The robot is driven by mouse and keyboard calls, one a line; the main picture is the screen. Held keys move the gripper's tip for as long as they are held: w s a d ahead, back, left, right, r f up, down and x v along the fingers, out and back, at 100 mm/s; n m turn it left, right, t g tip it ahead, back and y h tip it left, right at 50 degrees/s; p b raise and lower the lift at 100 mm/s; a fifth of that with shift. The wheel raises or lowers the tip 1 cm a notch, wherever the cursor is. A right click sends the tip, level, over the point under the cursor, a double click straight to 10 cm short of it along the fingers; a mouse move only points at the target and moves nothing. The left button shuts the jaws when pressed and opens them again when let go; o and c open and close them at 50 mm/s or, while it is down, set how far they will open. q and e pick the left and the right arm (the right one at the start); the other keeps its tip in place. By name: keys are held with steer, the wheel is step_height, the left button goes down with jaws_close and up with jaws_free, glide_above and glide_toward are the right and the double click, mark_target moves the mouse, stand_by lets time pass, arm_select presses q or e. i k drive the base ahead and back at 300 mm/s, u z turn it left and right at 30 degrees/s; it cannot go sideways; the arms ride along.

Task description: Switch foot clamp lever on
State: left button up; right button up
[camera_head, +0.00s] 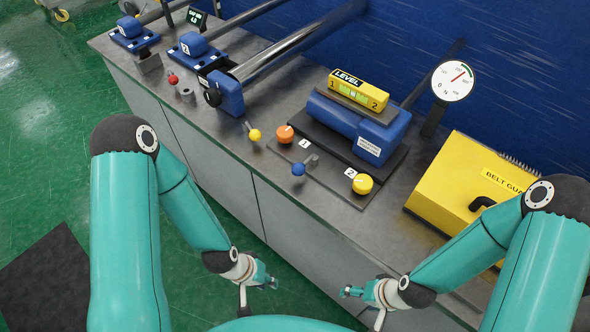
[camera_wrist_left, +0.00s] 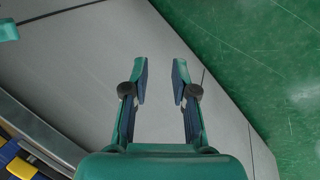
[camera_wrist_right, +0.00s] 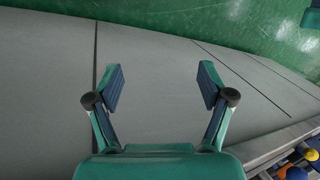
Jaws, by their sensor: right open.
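Several ball-topped levers stand on the grey bench: one with a yellow ball (camera_head: 255,134), one with a blue ball (camera_head: 298,169) and a small one with a red ball (camera_head: 173,80). No readable label shows which one is the foot clamp lever, and I cannot tell its on or off position. My left gripper (camera_head: 264,282) is open and empty, low in front of the bench; the left wrist view shows its fingers apart (camera_wrist_left: 161,72). My right gripper (camera_head: 354,291) is open and empty, also in front of the bench; it shows in the right wrist view (camera_wrist_right: 161,78). Neither touches a lever.
The bench top (camera_head: 230,146) carries an orange knob (camera_head: 285,134), a yellow knob (camera_head: 362,184), a blue unit with a yellow level (camera_head: 358,92), a dial gauge (camera_head: 452,81) and a yellow belt guard (camera_head: 470,185). Green floor is at the left.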

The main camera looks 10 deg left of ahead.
mark_target(297, 168)
steer(key=u, duration=2)
steer(key=i, duration=0.15)
steer(key=z, duration=3.6)
steer(key=k, duration=1.4)
steer(key=u, duration=0.3)
steer(key=i, duration=1.05)
steer(key=u, duration=0.1)
